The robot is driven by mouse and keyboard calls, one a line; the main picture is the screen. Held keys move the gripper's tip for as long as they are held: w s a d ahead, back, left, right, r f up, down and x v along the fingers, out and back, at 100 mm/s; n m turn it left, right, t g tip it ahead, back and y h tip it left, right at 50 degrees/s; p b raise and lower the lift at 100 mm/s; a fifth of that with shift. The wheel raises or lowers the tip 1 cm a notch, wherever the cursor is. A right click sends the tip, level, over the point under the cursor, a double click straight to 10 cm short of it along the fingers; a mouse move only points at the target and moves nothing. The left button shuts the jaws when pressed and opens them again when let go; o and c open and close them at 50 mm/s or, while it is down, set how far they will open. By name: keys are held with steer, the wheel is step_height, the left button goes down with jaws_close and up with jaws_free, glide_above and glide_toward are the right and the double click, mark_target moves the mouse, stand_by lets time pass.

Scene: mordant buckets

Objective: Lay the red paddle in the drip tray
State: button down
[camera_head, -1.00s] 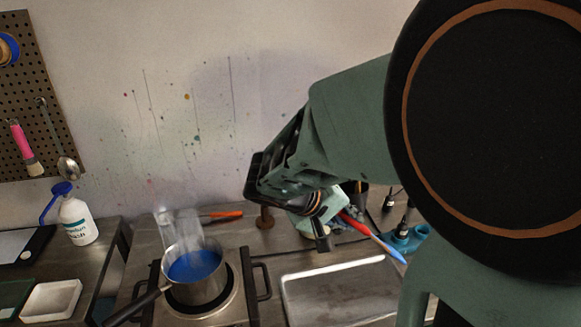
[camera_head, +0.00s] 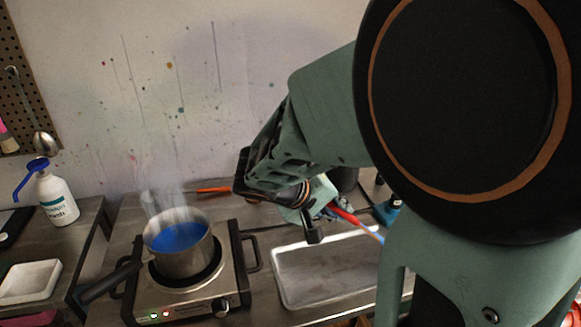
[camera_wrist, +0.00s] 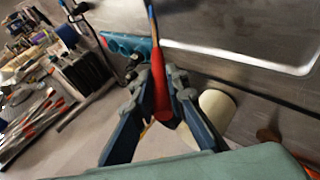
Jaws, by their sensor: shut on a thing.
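My gripper (camera_head: 322,212) is shut on the red paddle (camera_head: 346,217), which also shows between the fingers in the wrist view (camera_wrist: 160,95). The paddle has a red part near the jaws and a blue end pointing away from them. In the head view it slants down to the right, its blue end near the far right corner of the drip tray (camera_head: 312,277). The tray is a shallow, empty-looking metal pan, partly hidden by my arm at right. In the wrist view, the tray's pale rim (camera_wrist: 240,57) runs right of the paddle. My gripper (camera_wrist: 160,78) appears above the counter near the tray's far edge.
A steaming pot of blue liquid (camera_head: 180,240) stands on a hot plate (camera_head: 225,285) left of the tray, its black handle pointing left. An orange-handled tool (camera_head: 213,189) lies behind it. A teal holder (camera_wrist: 128,47) and a pale cylinder (camera_wrist: 216,105) stand near my gripper.

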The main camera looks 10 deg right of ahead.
steer(key=c, duration=1.8)
jaws_free()
steer(key=shift+s+a+r, duration=0.1)
steer(key=shift+a+r, duration=0.25)
steer(key=shift+r, duration=0.05)
steer(key=s+a, duration=0.2)
steer(key=a, duration=0.2)
steer(key=s+a+r, duration=0.1)
steer(key=s+a, duration=0.1)
steer(key=a, duration=0.2)
steer(key=s+a, duration=0.2)
steer(key=a, duration=0.2)
steer(key=shift+r, duration=0.15)
